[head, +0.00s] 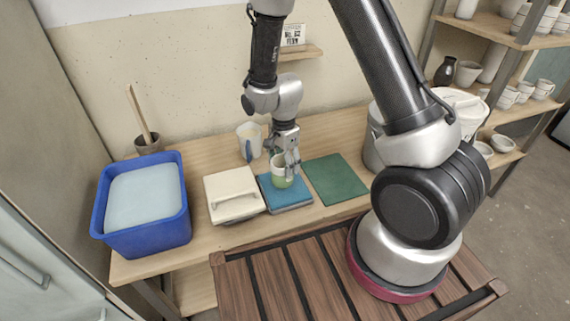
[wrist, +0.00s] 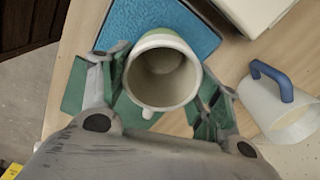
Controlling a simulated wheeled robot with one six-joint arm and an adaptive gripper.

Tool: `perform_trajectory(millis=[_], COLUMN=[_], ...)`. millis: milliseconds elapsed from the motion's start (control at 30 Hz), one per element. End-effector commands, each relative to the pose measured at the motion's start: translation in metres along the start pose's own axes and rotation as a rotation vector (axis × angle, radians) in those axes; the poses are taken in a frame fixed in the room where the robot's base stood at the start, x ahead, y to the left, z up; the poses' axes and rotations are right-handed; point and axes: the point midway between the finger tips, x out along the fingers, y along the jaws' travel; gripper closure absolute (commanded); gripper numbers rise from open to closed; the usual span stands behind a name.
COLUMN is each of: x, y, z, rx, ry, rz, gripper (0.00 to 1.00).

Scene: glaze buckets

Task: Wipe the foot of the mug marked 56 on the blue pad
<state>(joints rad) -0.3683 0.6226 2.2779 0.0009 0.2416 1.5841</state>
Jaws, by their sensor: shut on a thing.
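A mug (head: 281,180), cream above and green at its lower part, is held upright over the blue pad (head: 296,201). My gripper (head: 284,166) is shut on it, with its fingers on either side of the mug. In the wrist view the mug (wrist: 164,72) shows its open mouth, a pale empty-looking inside and a small handle toward the camera. The blue pad (wrist: 135,25) lies behind it there. I cannot tell whether the foot touches the pad. The foot and any number on the mug are hidden from both views.
A cream lidded box (head: 222,186) stands left of the pad and a green mat (head: 338,178) lies right of it. A pitcher with a blue handle (head: 250,143) stands behind. A blue tub (head: 150,240) is at far left; buckets (head: 374,150) stand at right.

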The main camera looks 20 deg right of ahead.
Motion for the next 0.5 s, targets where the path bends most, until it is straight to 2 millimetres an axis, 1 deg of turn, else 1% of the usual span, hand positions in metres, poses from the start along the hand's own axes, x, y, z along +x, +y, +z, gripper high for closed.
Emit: perform_trajectory(millis=[200, 300, 400, 500], x=[0.000, 0.000, 0.000, 0.000], y=[-0.017, -0.021, -0.022, -0.019], z=[-0.005, -0.007, -0.007, -0.006], rx=[0.000, 0.000, -0.001, -0.001], ry=[0.000, 0.000, 0.000, 0.000], rz=[-0.002, -0.002, -0.001, 0.000], gripper=[0.71, 0.71, 0.71, 0.71])
